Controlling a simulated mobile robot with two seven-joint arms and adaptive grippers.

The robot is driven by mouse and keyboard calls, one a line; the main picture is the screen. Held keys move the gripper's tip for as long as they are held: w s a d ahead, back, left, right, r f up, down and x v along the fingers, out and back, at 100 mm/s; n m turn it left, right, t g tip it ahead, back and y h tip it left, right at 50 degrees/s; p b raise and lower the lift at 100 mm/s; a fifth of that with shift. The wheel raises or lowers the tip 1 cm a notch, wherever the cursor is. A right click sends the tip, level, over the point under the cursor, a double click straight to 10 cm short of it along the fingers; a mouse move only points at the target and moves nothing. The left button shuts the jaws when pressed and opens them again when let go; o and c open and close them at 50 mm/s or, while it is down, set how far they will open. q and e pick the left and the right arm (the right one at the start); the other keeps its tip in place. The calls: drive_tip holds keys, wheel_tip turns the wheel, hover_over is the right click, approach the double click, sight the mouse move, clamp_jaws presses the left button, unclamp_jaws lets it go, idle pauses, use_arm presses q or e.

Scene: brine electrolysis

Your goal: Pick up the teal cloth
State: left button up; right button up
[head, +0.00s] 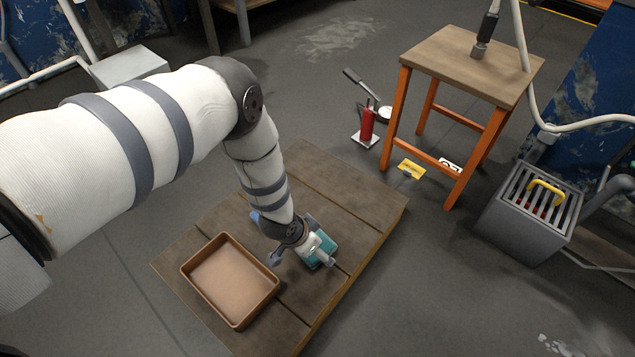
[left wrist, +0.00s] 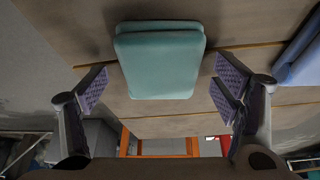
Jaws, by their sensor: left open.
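The teal cloth (head: 327,250) lies folded on the low wooden table (head: 345,200), partly hidden by my gripper in the head view. In the left wrist view the cloth (left wrist: 160,62) is in full sight, a flat folded pad between and beyond my fingertips. My left gripper (head: 301,257) is over the table at the cloth. In the left wrist view my left gripper (left wrist: 160,88) is open, with a finger on each side of the cloth and nothing held. My right gripper is in neither view.
A brown tray (head: 273,290) sits on the table left of the cloth. A blue item (left wrist: 300,55) lies at the right of the left wrist view. A wooden stool with orange legs (head: 470,62), a red cylinder (head: 367,125) and a grey slatted box (head: 528,220) stand on the floor.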

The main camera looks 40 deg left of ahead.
use_arm(q)
drive_tip(key=shift+r, duration=0.1)
drive_tip(key=c, duration=1.2)
drive_tip(key=shift+c, duration=0.2)
drive_tip(key=shift+r, duration=0.1)
